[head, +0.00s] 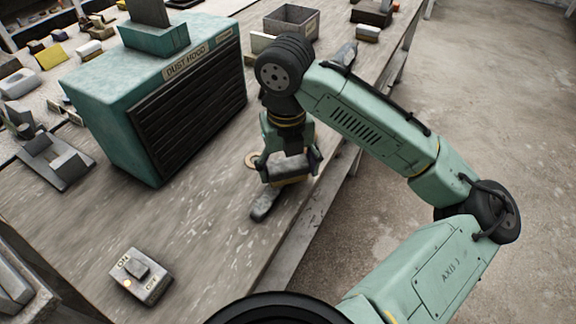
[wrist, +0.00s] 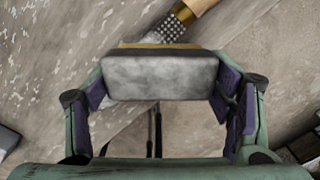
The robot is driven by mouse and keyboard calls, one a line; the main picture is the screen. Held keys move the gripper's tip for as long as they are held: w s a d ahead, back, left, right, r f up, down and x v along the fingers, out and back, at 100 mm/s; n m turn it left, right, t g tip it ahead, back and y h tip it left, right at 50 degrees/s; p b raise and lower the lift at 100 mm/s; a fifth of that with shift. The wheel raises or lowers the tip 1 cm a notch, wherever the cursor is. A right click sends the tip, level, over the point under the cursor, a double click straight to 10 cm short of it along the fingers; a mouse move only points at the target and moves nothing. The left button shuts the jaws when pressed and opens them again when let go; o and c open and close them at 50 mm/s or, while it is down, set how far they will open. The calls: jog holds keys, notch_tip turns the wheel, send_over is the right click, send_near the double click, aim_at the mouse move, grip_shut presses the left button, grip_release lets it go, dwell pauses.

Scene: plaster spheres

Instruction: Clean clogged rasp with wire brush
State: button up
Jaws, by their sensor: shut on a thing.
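My gripper (head: 290,165) is shut on a block-shaped brush (head: 291,181) above the near edge of the bench. In the wrist view the brush (wrist: 158,78) is a grey block with a yellowish far edge, held between the two purple-padded fingers. The rasp (head: 266,207) lies under it, its grey end sticking out toward the lower left. The wrist view shows the rasp's studded metal (wrist: 172,29) and part of its wooden handle at the top. The brush hides the middle of the rasp. I cannot tell whether brush and rasp touch.
A teal dust hood (head: 115,70) with a black slatted front stands left of my gripper. A switch box (head: 141,276) lies at the front of the bench. A grey bin (head: 291,20) stands behind. Bare bench lies between hood and switch box; open floor lies right.

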aim_at(268, 170)
jog(key=shift+s+a, duration=0.25)
jog(key=shift+a, duration=0.8)
jog(key=shift+s+a, duration=0.2)
jog(key=shift+a, duration=0.8)
jog(key=shift+f, duration=0.1)
jog(key=shift+w+d, duration=0.25)
jog(key=shift+d, duration=0.85)
jog(key=shift+w+d, duration=0.2)
jog(key=shift+d, duration=0.9)
jog(key=shift+a, duration=0.1)
jog(key=shift+s+a+r, duration=0.25)
jog(key=shift+a+r, duration=0.55)
jog(key=shift+a, duration=0.25)
